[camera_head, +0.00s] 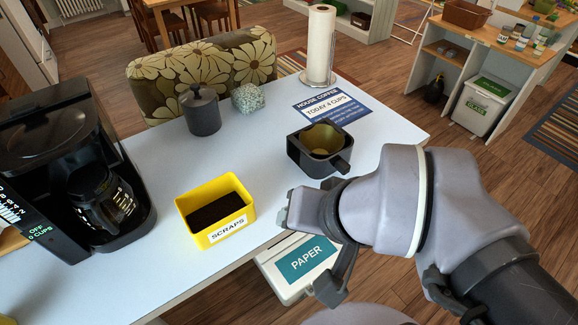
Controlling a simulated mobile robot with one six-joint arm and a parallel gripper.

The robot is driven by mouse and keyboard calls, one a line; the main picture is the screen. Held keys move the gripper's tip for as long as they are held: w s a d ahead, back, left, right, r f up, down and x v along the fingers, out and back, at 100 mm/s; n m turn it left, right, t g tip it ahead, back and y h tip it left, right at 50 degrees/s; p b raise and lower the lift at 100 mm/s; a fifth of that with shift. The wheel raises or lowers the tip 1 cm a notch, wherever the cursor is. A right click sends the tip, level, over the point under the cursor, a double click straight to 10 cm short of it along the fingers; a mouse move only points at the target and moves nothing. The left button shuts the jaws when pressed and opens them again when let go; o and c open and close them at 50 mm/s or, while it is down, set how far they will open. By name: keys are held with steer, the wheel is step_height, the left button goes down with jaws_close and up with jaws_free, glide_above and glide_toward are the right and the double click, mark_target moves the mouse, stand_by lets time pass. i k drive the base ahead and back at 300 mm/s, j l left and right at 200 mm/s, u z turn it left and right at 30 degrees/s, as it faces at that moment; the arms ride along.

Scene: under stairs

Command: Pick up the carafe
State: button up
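The glass carafe (112,208) sits inside the black coffee maker (50,130) at the left end of the white table. It has a dark lid and a dark band; part of it is hidden by the machine. The display on the machine reads "OFF 0 CUPS". My gripper (308,252) is at the table's front edge, right of the yellow scraps bin and far to the right of the carafe. Its two fingers are spread apart, with nothing seen between them.
Between my gripper and the carafe stands a yellow scraps bin (240,232) with dark contents. A black filter basket (305,158) with a handle, a grey canister (201,112), a speckled block (248,98), a sign (331,110) and a paper roll (319,45) stand farther back. A paper bin (275,273) is below.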

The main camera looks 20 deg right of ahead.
mark_target(117, 204)
steer(key=u, duration=1.4)
